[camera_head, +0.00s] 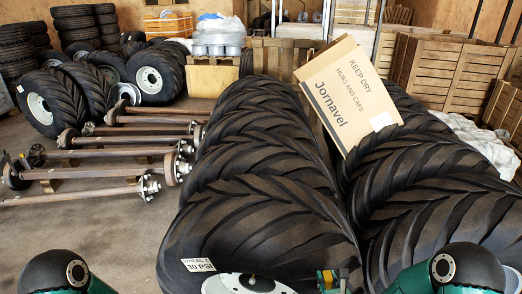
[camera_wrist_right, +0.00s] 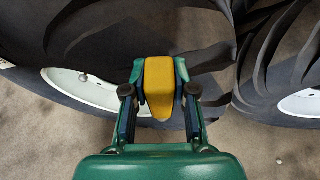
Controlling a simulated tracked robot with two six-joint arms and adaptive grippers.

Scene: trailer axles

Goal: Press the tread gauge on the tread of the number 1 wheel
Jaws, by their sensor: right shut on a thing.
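My right gripper (camera_wrist_right: 160,90) is shut on a yellow tread gauge (camera_wrist_right: 159,82) in the right wrist view. The gauge's far end points towards the dark tyre. I cannot tell whether it touches the tread. In the head view my right gripper (camera_head: 333,281) shows at the bottom edge, in front of the nearest large tyre (camera_head: 265,220). That tyre has a white rim (camera_head: 245,284) and a label (camera_head: 198,265) reading "WHEEL" with an unclear number and "30 PSI". No label clearly reads number 1. My left gripper is out of view.
A second row of large tyres (camera_head: 435,205) stands at the right. A tilted cardboard box (camera_head: 345,95) rests on the tyres. Axles (camera_head: 90,170) lie on the floor at left. Wooden crates (camera_head: 435,70) stand at back right. Bare floor (camera_head: 105,235) shows at front left.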

